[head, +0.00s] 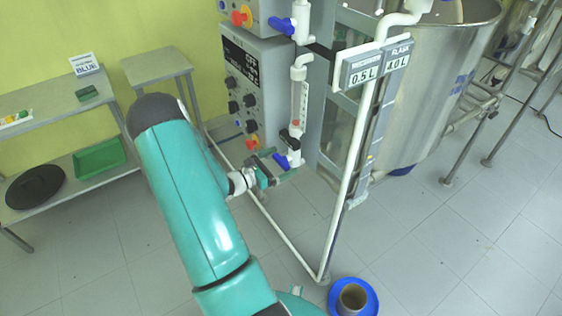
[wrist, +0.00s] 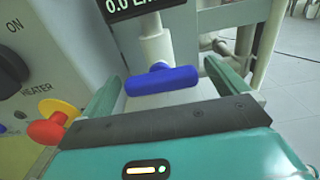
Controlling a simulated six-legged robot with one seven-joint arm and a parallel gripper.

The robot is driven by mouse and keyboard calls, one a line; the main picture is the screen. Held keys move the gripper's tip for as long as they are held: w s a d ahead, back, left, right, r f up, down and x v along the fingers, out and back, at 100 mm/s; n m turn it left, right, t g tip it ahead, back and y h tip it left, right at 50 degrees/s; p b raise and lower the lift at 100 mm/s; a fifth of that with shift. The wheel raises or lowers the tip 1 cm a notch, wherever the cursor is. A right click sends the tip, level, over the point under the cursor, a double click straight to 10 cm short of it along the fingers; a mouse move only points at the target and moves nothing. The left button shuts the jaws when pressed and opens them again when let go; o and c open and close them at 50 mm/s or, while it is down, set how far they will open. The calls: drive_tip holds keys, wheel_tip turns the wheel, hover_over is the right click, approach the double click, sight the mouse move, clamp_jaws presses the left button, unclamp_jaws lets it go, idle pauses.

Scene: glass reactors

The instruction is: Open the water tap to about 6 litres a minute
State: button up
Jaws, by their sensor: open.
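The water tap has a blue bar handle (wrist: 162,80) on a white pipe; it also shows in the head view (head: 281,161) at the foot of the flow tube. In the wrist view the handle lies nearly crosswise, slightly tilted. My gripper (wrist: 164,74) is open, its two green fingers on either side of the handle, with visible gaps. In the head view my gripper (head: 276,167) is at the tap. A dark display (wrist: 150,6) above it shows 0.0, its unit cut off. The clear flow tube (head: 299,102) has a red mark low inside.
A grey control box (head: 243,85) with knobs stands left of the tap; a red and yellow knob (wrist: 55,122) is close by my left finger. Another blue tap handle (head: 281,25) is higher up. A white pipe frame (head: 345,190) stands to the right. A steel vessel (head: 430,95) is behind.

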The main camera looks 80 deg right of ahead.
drive_tip(key=shift+s+d, duration=0.25)
drive_tip(key=shift+d, duration=0.1)
drive_tip(key=c, duration=1)
drive_tip(key=shift+n, duration=0.3)
drive_tip(key=n, duration=0.5)
drive_tip(key=shift+w, duration=0.1)
drive_tip(key=n, duration=0.6)
drive_tip(key=shift+f+n, duration=0.1)
drive_tip(key=shift+n, duration=0.2)
